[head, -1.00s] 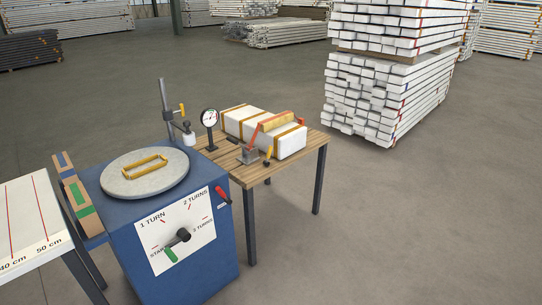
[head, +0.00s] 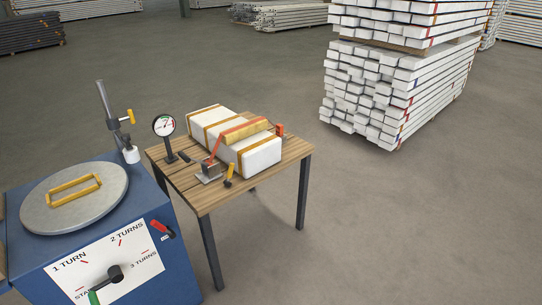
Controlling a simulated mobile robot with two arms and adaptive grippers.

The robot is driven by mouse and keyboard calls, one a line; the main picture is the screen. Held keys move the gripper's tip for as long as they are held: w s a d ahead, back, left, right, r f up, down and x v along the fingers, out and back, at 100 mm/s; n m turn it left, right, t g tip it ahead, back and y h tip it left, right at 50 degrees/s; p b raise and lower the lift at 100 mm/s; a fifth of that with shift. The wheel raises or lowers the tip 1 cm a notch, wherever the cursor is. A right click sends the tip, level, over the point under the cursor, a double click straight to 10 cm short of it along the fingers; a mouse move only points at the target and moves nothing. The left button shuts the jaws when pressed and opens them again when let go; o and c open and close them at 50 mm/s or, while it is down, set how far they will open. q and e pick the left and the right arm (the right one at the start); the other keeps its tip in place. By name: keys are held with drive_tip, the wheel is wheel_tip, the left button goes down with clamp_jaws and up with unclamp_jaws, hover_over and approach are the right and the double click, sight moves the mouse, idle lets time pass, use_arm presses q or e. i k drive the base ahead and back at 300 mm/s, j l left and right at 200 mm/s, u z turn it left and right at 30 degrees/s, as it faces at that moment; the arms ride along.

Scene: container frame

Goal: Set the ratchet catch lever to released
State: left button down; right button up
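A wooden table (head: 181,185) stands near the middle of the head view. On it lies a white strapped package (head: 262,156) with orange bands. A grey metal ratchet block (head: 208,174) sits at the package's near side, with a red arm (head: 215,148) rising from it towards a yellow bar (head: 245,131) on top of the package. A small yellow-handled lever (head: 229,171) stands upright, slightly tilted, beside the block. I cannot tell which part is the catch lever, or its setting. Neither of my grippers is in view.
A blue machine (head: 165,260) with a grey round plate (head: 110,208), turns dial (head: 140,262) and red lever (head: 161,229) stands at the left. A gauge (head: 164,126) stands on the table's left. A stack of white beams (head: 375,105) is behind right. The floor at right is clear.

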sight(227, 182)
drive_tip(key=i+l, duration=0.85)
drive_tip(key=i+l+z, duration=0.05)
drive_tip(key=i, duration=0.05)
